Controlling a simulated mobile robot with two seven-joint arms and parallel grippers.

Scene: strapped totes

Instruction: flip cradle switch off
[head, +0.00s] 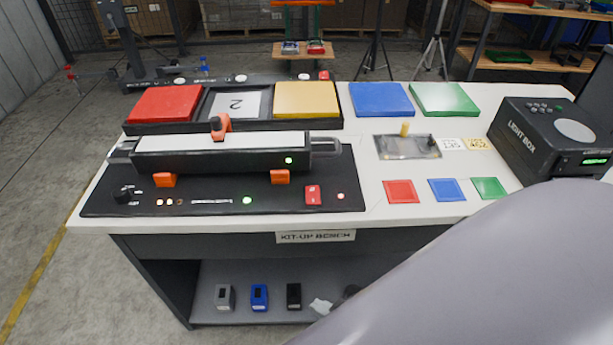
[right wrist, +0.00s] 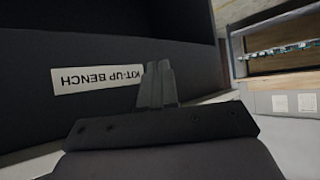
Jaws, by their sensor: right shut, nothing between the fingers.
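The cradle (head: 105,205) is a long black panel on the left of the bench, with a white-topped bar unit (head: 225,144) held on it. A red rocker switch (head: 313,194) sits at the panel's right front, beside a small lit red lamp (head: 340,196). Green lamps glow on the panel and on the bar unit. I cannot tell the rocker's tilt. My right gripper (right wrist: 157,85) is shut and empty, in front of the bench's front face by the KIT-UP BENCH label (right wrist: 98,78). It is well below and apart from the switch. My left gripper is not in view.
My right arm covers the lower right of the head view. A lower shelf (head: 205,308) holds several small blocks. Orange clips flank the bar unit's front.

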